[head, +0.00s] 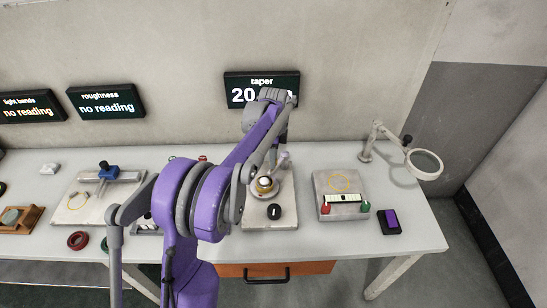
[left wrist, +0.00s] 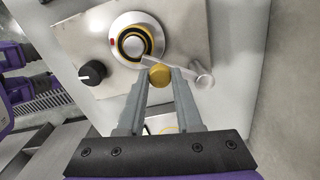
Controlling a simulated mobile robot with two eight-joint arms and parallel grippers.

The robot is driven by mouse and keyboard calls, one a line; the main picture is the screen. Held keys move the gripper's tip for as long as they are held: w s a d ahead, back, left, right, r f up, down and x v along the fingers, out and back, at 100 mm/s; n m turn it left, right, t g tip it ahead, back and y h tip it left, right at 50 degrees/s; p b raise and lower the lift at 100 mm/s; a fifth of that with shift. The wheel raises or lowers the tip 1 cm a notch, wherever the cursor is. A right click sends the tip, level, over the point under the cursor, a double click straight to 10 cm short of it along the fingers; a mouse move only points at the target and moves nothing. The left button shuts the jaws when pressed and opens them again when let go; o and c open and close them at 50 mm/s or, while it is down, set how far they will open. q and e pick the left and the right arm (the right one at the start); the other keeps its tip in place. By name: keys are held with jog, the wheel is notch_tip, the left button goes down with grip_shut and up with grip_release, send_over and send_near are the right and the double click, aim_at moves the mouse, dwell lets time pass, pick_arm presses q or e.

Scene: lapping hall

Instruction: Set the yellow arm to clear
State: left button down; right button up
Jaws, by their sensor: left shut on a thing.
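The grey plate fixture (head: 282,217) stands on the table right of my left arm in the head view. In the left wrist view it bears a round dial (left wrist: 134,38) with black and yellow rings and a red mark. A yellow round knob (left wrist: 160,75), which appears to be the end of the yellow arm, sits just below the dial. My left gripper (left wrist: 160,84) is shut on this yellow knob between its fingertips. In the head view my arm partly hides the fixture. My right gripper is not in view.
A black knob (left wrist: 92,72) and a grey lever (left wrist: 202,78) flank the held knob. The taper display (head: 243,83) is partly hidden, showing "20". A block fixture (head: 327,190), a magnifier (head: 425,164) and a purple-black device (head: 390,222) stand to the right.

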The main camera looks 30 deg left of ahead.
pick_arm(q)
jog(key=shift+d, duration=0.1)
dwell(0.5)
jog(key=w+d+n, duration=0.3)
jog(key=d+n, duration=0.3)
jog(key=n, duration=0.5)
jog(key=shift+b, duration=0.35)
dwell(0.4)
jog(key=c, duration=0.6)
grip_release()
jog(key=shift+d, duration=0.1)
